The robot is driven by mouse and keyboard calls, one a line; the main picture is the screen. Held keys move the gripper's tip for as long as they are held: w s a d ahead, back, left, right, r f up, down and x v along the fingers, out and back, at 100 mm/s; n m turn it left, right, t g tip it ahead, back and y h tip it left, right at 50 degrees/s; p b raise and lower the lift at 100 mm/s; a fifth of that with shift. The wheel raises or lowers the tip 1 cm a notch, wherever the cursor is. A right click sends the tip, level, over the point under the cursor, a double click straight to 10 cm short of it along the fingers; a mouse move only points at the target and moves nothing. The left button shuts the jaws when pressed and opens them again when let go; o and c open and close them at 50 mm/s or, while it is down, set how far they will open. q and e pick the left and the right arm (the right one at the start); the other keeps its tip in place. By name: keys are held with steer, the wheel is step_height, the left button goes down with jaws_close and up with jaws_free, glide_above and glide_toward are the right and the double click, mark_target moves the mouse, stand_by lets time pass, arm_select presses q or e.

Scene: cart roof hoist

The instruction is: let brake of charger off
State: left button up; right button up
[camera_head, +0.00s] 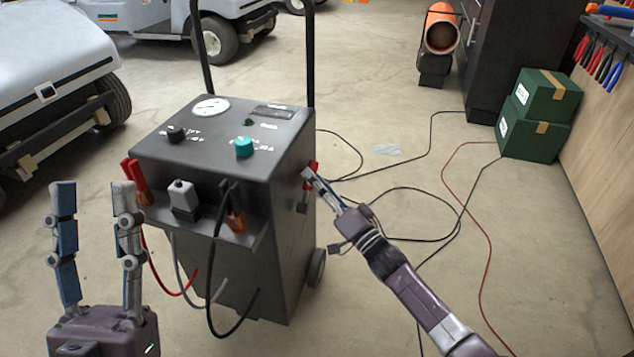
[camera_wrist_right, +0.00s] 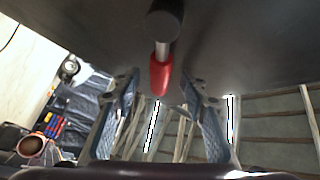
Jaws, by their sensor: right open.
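The charger (camera_head: 210,135) is a dark grey wheeled box with a tall black handle, a dial and knobs on top. A brake lever with a red grip (camera_head: 311,168) is on its right side. In the right wrist view, the red grip (camera_wrist_right: 160,76) hangs on a short metal rod from a black round pivot. My right gripper (camera_head: 312,184) is at the charger's right side by the lever. Its open fingers (camera_wrist_right: 160,115) stand on either side of the red grip's line, apart from it. My left gripper (camera_head: 93,200) is open and empty, in front of the charger's left.
Red and black clamps and a grey plug sit on the charger's front ledge (camera_head: 190,215), with cables hanging below. Cables lie on the floor at the right. Green boxes (camera_head: 535,125) stand by a workbench. White carts (camera_head: 50,85) stand at the left.

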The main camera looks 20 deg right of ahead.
jaws_close()
stand_by(0.4)
